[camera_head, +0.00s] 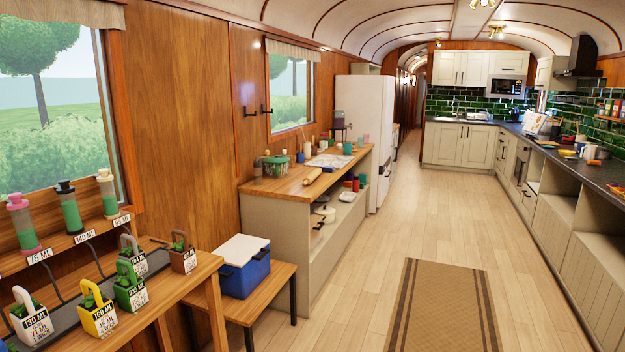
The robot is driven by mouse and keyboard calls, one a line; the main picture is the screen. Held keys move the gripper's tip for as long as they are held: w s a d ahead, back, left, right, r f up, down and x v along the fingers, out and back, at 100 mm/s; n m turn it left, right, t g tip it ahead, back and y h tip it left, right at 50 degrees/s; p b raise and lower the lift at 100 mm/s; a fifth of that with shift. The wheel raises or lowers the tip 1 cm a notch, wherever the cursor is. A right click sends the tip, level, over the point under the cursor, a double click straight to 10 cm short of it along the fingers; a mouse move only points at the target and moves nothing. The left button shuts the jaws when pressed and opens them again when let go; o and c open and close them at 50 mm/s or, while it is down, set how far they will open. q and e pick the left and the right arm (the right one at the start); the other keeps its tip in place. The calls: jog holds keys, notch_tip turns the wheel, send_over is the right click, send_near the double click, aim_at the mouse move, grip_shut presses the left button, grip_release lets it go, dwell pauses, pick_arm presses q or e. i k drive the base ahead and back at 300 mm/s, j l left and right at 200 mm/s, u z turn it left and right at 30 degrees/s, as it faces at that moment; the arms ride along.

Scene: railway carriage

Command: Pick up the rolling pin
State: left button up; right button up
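A light wooden rolling pin (312,176) appears to lie on the wooden top of the left counter (283,189), close to its aisle-side edge. It is small and far off in the head view. A pale patterned sheet or board (328,161) lies just behind it, and a green tub (276,167) stands to its left. Neither of my grippers is in view.
A table with labelled planters (98,314) stands at the near left. A blue and white cooler (243,266) sits on a low bench (262,300). The wooden aisle floor (372,270) is clear, with a flat brown rug (443,305). Cabinets (598,262) line the right.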

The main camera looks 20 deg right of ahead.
aim_at(312, 176)
jog(key=i+l+z, duration=0.5)
jog(key=i, duration=0.2)
jog(key=i+z, duration=0.45)
jog(key=i, duration=1.5)
